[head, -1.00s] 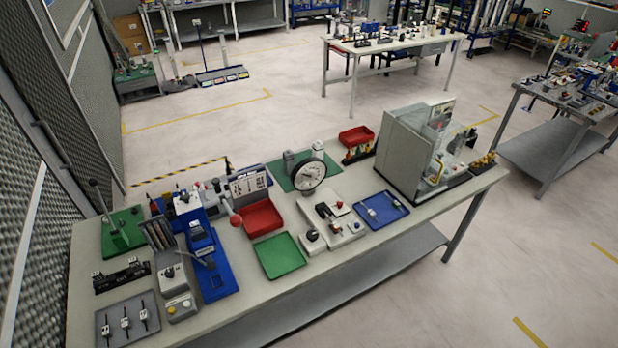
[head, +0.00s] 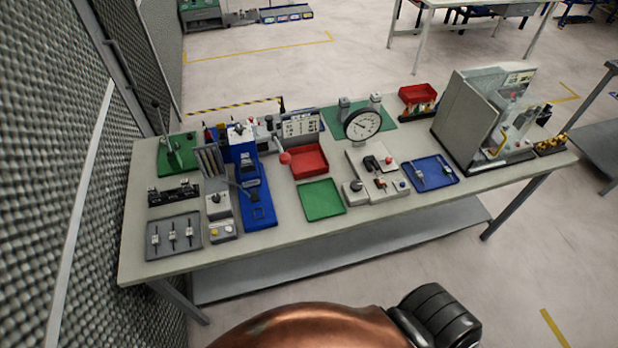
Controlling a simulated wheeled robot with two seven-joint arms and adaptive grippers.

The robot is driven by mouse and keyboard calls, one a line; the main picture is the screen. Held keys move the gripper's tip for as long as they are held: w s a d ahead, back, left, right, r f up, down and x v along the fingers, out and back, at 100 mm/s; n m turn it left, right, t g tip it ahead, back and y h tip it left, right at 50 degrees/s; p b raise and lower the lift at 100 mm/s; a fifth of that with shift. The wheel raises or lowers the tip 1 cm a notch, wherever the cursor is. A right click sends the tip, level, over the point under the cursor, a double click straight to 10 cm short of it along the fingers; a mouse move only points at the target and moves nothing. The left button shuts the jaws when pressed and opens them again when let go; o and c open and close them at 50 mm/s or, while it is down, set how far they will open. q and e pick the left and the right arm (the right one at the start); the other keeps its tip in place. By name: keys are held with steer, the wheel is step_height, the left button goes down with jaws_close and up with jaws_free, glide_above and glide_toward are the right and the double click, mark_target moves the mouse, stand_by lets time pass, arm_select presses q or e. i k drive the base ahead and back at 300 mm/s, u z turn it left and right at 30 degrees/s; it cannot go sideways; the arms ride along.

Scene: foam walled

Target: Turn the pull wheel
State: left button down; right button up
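I cannot make out for certain which part is the pull wheel. Neither gripper shows in the head view. A copper-coloured part with a black ribbed piece, seemingly one of my arm links, shows at the bottom edge, apart from the bench in the picture.
The long grey bench (head: 290,228) holds a red tray (head: 309,161), a green tray (head: 321,200), a blue tray (head: 433,172) and a clear-fronted cabinet (head: 470,118).

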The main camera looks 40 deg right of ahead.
mark_target(357, 185)
steer(key=u, duration=1.5)
steer(key=k, duration=1.05)
steer(key=z, duration=1.65)
